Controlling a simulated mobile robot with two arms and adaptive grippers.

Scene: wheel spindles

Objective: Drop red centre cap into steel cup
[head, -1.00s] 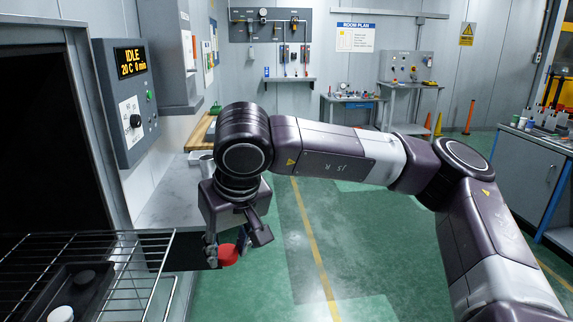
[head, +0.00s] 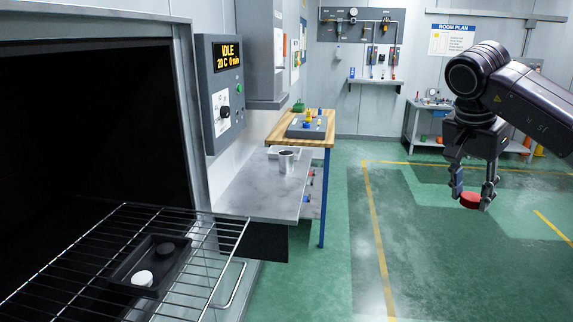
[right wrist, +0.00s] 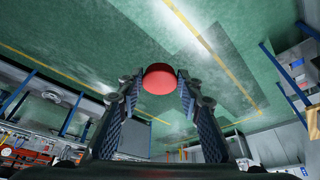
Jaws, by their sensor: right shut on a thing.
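My right gripper (head: 472,190) is shut on the red centre cap (head: 470,200) and holds it in the air over the green floor, at the right of the head view. In the right wrist view the red cap (right wrist: 160,78) sits between the two fingertips (right wrist: 157,84). The steel cup (head: 286,163) stands upright on the grey marble-like counter left of the gripper, well apart from it. The inside of the cup looks dark. My left gripper is not in view.
A wire rack (head: 75,255) at lower left bears a black tray (head: 122,270) with a white cap (head: 142,278) and a black cap (head: 166,249). A control box (head: 221,95) hangs above the counter (head: 240,195). A wooden table (head: 290,138) stands behind. The floor between is clear.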

